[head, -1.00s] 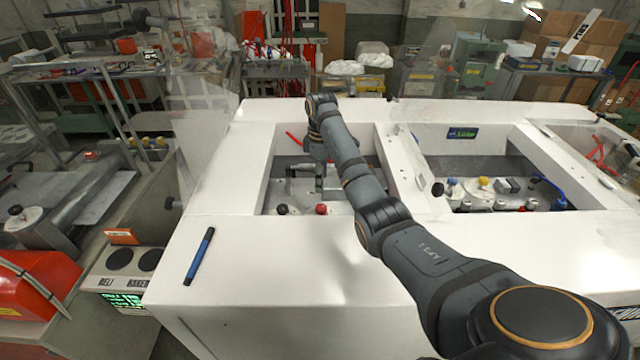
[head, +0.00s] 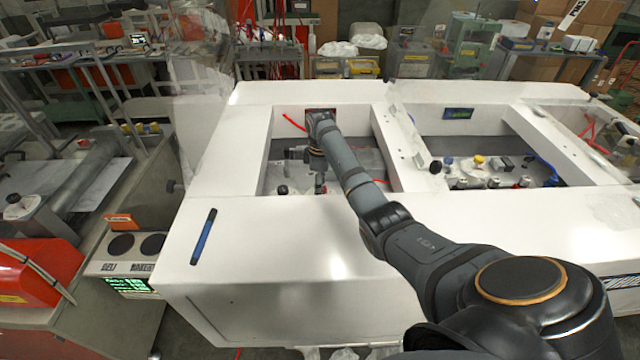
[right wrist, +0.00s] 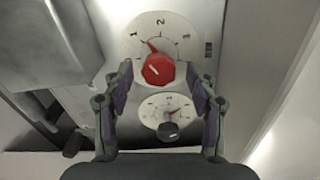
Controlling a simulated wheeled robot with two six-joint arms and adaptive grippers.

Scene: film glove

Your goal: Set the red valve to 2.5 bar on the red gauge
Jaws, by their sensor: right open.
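The red valve knob (right wrist: 158,70) sits on a round white dial (right wrist: 137,40) in the right wrist view. A red needle on this dial points up and left, to the left of the figure 2; the 3 is at the right. My right gripper (right wrist: 158,78) is open, with one finger on each side of the red knob; whether they touch it I cannot tell. In the head view my right gripper (head: 320,174) is in the left opening of the white bench, partly covering the red knob (head: 321,190). My left gripper is out of view.
A black knob (right wrist: 168,131) with a smaller dial is close to the red one. The white bench's (head: 270,240) walls surround the opening. A blue pen-like object (head: 203,237) lies on its front left. More knobs (head: 478,162) are in the right opening.

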